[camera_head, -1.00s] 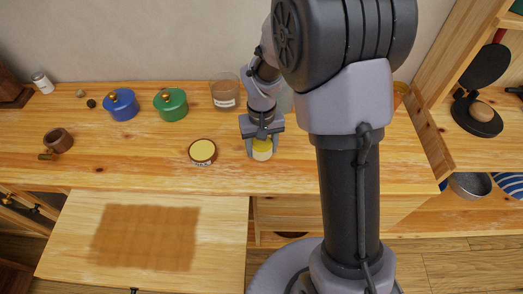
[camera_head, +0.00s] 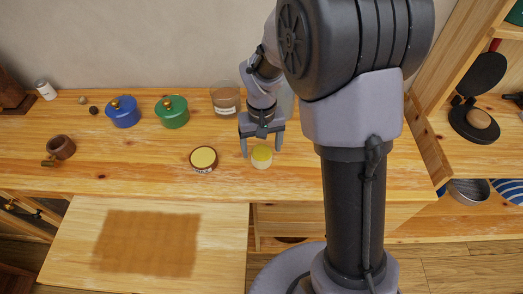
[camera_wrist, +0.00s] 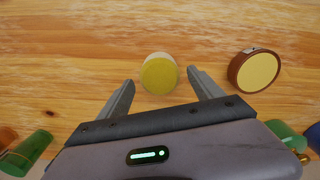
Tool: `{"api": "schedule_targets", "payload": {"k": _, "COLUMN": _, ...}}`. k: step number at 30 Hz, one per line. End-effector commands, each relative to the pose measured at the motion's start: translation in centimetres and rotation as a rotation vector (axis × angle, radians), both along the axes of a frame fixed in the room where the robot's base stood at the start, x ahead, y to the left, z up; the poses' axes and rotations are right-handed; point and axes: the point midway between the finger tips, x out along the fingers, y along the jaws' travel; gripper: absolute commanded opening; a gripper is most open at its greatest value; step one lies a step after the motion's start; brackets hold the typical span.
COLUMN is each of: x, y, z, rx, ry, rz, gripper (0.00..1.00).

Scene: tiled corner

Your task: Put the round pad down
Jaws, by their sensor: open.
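The round pad (camera_head: 262,157), a yellow-topped disc with a pale side, sits on the wooden counter (camera_head: 300,180). It also shows in the wrist view (camera_wrist: 160,74), upright and beyond my fingertips. My gripper (camera_head: 262,149) is open and empty, its fingers spread to either side just behind and above the pad. In the wrist view, my gripper (camera_wrist: 161,80) shows clear gaps between both fingers and the pad. A brown round container (camera_head: 203,159) with a pale yellow top stands left of the pad; the wrist view shows it on the right (camera_wrist: 255,70).
A glass jar (camera_head: 225,99) is close behind my gripper. A brown mug (camera_head: 61,148) stands far left. The counter's front right is clear.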

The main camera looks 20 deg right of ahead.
Motion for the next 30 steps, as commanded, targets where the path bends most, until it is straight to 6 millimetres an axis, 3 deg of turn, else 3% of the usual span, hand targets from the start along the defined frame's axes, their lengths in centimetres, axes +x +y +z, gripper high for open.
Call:
{"api": "schedule_targets", "payload": {"k": 1, "x": 0.1, "y": 0.0, "z": 2.2, "rx": 0.000, "ry": -0.003, "rz": -0.001, "gripper": 0.76}}
{"api": "schedule_targets", "payload": {"k": 3, "x": 0.1, "y": 0.0, "z": 4.1, "rx": 0.001, "ry": -0.004, "rz": -0.002, "gripper": 0.76}}
{"api": "schedule_targets", "payload": {"k": 6, "x": 0.1, "y": 0.0, "z": 6.3, "rx": 0.000, "ry": -0.003, "rz": 0.000, "gripper": 0.76}}
{"api": "schedule_targets", "payload": {"k": 11, "x": -0.1, "y": 0.0, "z": 8.1, "rx": 0.002, "ry": -0.006, "rz": -0.005, "gripper": 0.76}}
{"api": "schedule_targets", "payload": {"k": 14, "x": -1.4, "y": 0.4, "z": 11.0, "rx": 0.017, "ry": -0.054, "rz": -0.034, "gripper": 0.76}}
{"api": "schedule_targets", "payload": {"k": 18, "x": -6.6, "y": 1.4, "z": 17.6, "rx": 0.077, "ry": -0.197, "rz": -0.131, "gripper": 0.76}}
{"api": "schedule_targets", "payload": {"k": 21, "x": -11.2, "y": 2.3, "z": 20.6, "rx": 0.132, "ry": -0.299, "rz": -0.202, "gripper": 0.76}}
{"api": "schedule_targets", "payload": {"k": 25, "x": -16.0, "y": 3.2, "z": 22.3, "rx": 0.200, "ry": -0.408, "rz": -0.271, "gripper": 0.76}}
{"api": "schedule_targets", "payload": {"k": 30, "x": -18.9, "y": 3.9, "z": 22.5, "rx": 0.249, "ry": -0.477, "rz": -0.315, "gripper": 0.76}}
